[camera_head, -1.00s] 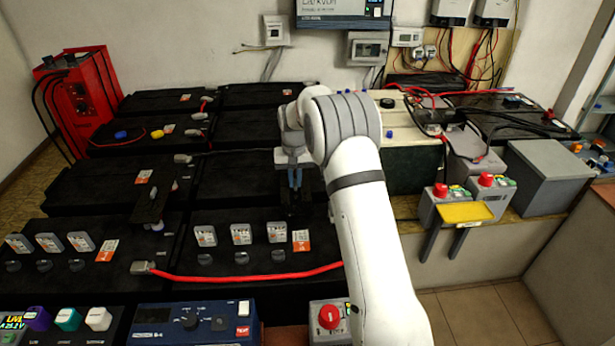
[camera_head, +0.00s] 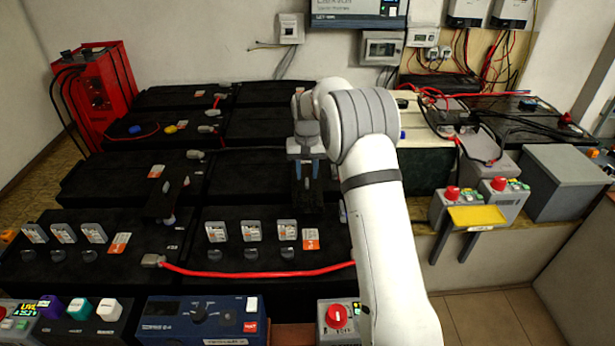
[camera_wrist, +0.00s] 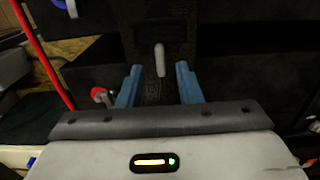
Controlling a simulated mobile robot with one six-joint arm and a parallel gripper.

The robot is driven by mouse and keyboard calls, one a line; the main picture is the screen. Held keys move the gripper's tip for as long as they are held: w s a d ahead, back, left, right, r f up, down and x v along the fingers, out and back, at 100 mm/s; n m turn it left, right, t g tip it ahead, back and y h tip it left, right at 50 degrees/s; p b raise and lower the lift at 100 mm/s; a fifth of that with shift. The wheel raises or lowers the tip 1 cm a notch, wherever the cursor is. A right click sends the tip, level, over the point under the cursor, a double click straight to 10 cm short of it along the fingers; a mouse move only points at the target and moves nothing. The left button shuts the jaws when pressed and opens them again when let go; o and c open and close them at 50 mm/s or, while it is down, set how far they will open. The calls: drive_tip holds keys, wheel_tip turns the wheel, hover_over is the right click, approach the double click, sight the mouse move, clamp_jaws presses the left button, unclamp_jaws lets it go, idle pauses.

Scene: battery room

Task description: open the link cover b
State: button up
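A dark cover plate (camera_head: 308,198) lies under my gripper, bridging two black batteries; I take it for link cover b, though no letter is legible. In the wrist view the dark plate (camera_wrist: 150,30) carries a pale upright handle (camera_wrist: 159,60). My gripper (camera_wrist: 159,86) is open, with blue fingers apart on either side of the handle's line and no visible contact. In the head view my gripper (camera_head: 307,172) points down over the plate and hides part of it. A similar dark plate (camera_head: 162,205) lies to the left.
A red cable (camera_head: 260,273) crosses the front batteries. Grey-capped parts (camera_head: 251,231) stand upright on them. A red charger (camera_head: 98,95) stands at the left rear. Grey boxes with red knobs (camera_head: 498,184) and a yellow plate (camera_head: 477,216) are at the right.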

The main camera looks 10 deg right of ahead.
sight(307, 181)
wheel_tip(307, 181, up, 5)
drive_tip(key=shift+r, duration=0.1)
idle(0.3)
drive_tip(key=shift+s+r, duration=0.1)
drive_tip(key=shift+r, duration=0.05)
drive_tip(key=s+d+r+t+p, duration=0.1)
drive_tip(key=s+d+r+p, duration=0.1)
drive_tip(key=s+r, duration=0.6)
drive_tip(key=s+d+r+p, duration=0.2)
drive_tip(key=s+r, duration=0.4)
drive_tip(key=s, duration=0.4)
drive_tip(key=s+d+t+p, duration=0.1)
drive_tip(key=s+p, duration=0.1)
drive_tip(key=s, duration=2)
drive_tip(key=shift+d+n+t+p, duration=0.3)
drive_tip(key=shift+n+p, duration=0.05)
drive_tip(key=shift+n, duration=0.05)
